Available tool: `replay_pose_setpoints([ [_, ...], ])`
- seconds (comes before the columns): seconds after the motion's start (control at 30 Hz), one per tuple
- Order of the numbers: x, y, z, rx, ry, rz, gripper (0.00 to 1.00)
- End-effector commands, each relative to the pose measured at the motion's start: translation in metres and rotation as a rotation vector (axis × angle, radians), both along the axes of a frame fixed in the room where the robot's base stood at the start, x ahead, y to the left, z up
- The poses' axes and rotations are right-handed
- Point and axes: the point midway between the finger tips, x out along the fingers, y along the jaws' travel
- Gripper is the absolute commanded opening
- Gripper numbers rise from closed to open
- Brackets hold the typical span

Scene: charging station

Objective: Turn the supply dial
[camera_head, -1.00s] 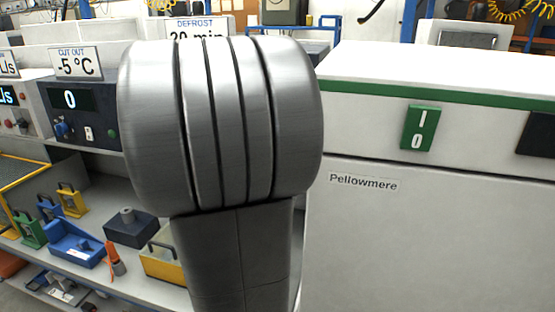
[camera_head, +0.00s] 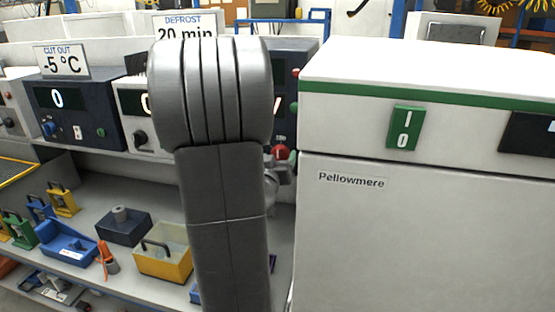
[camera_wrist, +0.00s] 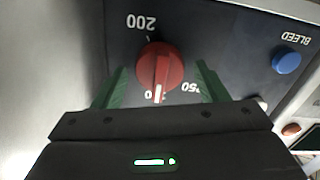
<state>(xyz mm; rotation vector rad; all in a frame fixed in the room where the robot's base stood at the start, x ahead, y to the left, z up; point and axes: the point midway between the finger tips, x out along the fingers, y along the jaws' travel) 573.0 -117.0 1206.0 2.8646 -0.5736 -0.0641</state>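The red round dial (camera_wrist: 160,66) sits on a dark panel (camera_wrist: 228,62) in the wrist view. My gripper (camera_wrist: 161,72) is open, with one green finger on each side of the dial. Gaps show between both fingers and the dial, so it is not gripped.
A blue BLEED button (camera_wrist: 286,61) is right of the dial. In the head view, a white Pellowmere cabinet (camera_head: 390,230) with a green switch (camera_head: 404,127) stands close right of my arm. A yellow bin (camera_head: 163,265) and blue tray (camera_head: 65,245) are on the lower shelf.

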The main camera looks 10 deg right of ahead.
Motion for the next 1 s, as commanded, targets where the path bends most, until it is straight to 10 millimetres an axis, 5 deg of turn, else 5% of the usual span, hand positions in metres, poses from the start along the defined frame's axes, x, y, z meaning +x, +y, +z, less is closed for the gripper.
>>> replay_pose_setpoints([
  [0.2,-0.0002,0.0001,0.0,0.0,0.0,0.0,0.27],
  [1.0,-0.0004,-0.0006,-0.0031,0.335,-0.142,0.0,0.27],
])
